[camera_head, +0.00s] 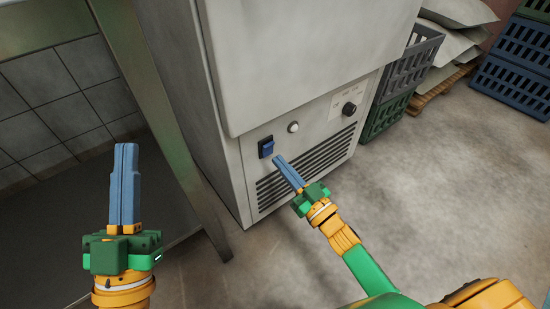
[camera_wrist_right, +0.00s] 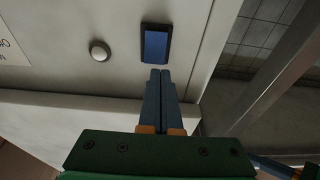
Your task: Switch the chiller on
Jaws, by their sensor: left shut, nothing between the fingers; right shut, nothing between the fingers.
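The chiller (camera_head: 305,50) is a large pale grey metal cabinet in the middle of the head view. Its lower front panel carries a blue rocker switch (camera_head: 266,147) in a black frame, a round whitish lamp or button (camera_head: 293,127) and a black knob (camera_head: 349,109). My right gripper (camera_head: 279,160) is shut and empty, its blue fingertips just below and beside the switch. In the right wrist view the switch (camera_wrist_right: 156,44) lies just beyond the fingertips (camera_wrist_right: 160,72); I cannot tell whether they touch it. My left gripper (camera_head: 126,148) is shut and empty, pointing up at the left.
A metal table leg (camera_head: 180,150) stands between my left gripper and the chiller. Grey and green crates (camera_head: 408,65) stand right of the chiller, with sacks on a pallet (camera_head: 440,85) and blue crates (camera_head: 515,70) beyond. The concrete floor (camera_head: 450,180) at the right is clear.

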